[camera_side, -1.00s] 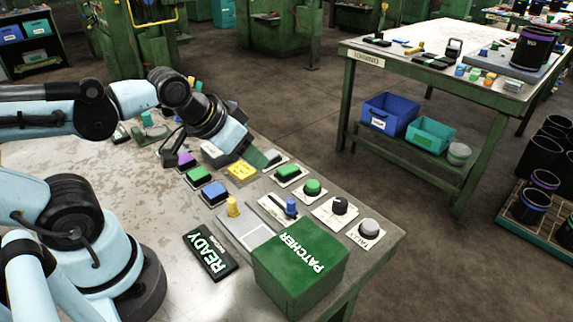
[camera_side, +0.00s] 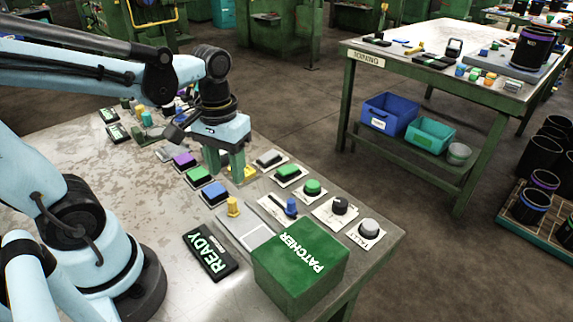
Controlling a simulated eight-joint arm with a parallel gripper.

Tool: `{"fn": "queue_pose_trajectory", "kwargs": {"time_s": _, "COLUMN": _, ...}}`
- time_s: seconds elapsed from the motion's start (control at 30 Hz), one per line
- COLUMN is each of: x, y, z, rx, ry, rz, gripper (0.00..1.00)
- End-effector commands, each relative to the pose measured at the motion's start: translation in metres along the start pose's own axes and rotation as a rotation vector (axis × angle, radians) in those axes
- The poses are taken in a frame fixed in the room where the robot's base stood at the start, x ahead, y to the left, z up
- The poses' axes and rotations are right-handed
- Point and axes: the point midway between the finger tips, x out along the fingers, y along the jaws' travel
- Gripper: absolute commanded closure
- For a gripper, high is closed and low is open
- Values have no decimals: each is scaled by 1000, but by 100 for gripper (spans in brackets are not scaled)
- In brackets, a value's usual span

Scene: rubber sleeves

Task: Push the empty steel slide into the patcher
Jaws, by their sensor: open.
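The patcher (camera_side: 290,278) is a green box with its name on top, at the near right corner of the bench. The steel slide (camera_side: 236,224) is a flat grey plate with an upright yellow knob (camera_side: 233,207). It lies beside the patcher on its far-left side, sticking out of it, and a pale rectangle on it looks empty. My gripper (camera_side: 225,172) points straight down with its two green fingers apart and nothing visible between them. It is up the bench from the slide, near the yellow pad, clear of the knob. Whether the fingertips touch the bench is unclear.
A black READY sign (camera_side: 209,255) lies left of the slide. A blue button (camera_side: 214,192), a green button (camera_side: 197,175) and a slider with a blue knob (camera_side: 291,207) are close by. A yellow pad (camera_side: 246,174) is partly hidden behind my fingers.

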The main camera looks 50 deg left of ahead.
Motion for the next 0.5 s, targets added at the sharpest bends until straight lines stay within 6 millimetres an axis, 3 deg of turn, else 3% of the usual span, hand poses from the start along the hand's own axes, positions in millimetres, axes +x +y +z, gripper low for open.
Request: {"fn": "queue_pose_trajectory", "kwargs": {"time_s": 0.5, "x": 58, "y": 0, "z": -1, "rx": 2, "ry": 2, "rz": 1, "gripper": 53}}
